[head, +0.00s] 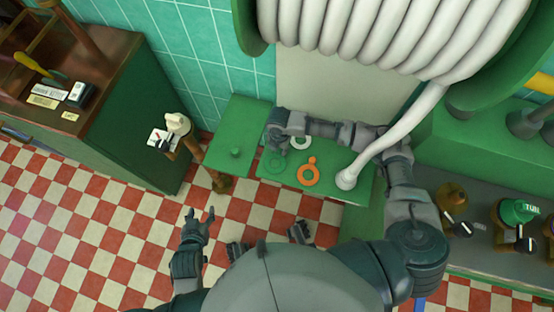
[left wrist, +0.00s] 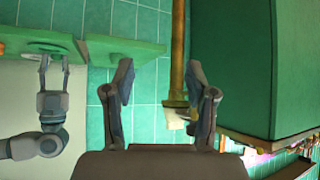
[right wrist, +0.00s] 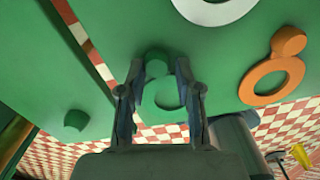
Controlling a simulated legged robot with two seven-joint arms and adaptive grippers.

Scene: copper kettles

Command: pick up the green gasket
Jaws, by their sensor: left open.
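The green gasket (head: 284,163), a ring with a round tab, lies flat on the green shelf (head: 337,185) and blends with its colour. In the right wrist view the gasket (right wrist: 156,69) shows between my fingers, tab toward the tips. My right gripper (head: 275,145) is open above it; I cannot tell whether the fingers touch it. In the right wrist view the fingertips (right wrist: 159,66) stand apart. My left gripper (head: 200,213) is open and empty over the floor, away from the shelf; its fingers (left wrist: 160,72) show spread in the left wrist view.
An orange gasket (head: 315,180) and a white gasket (head: 301,148) lie on the same shelf. A white hose end (head: 346,180) rests at its right. A second green panel with a knob (head: 235,153) is on the left. A dark green cabinet (head: 135,140) stands further left.

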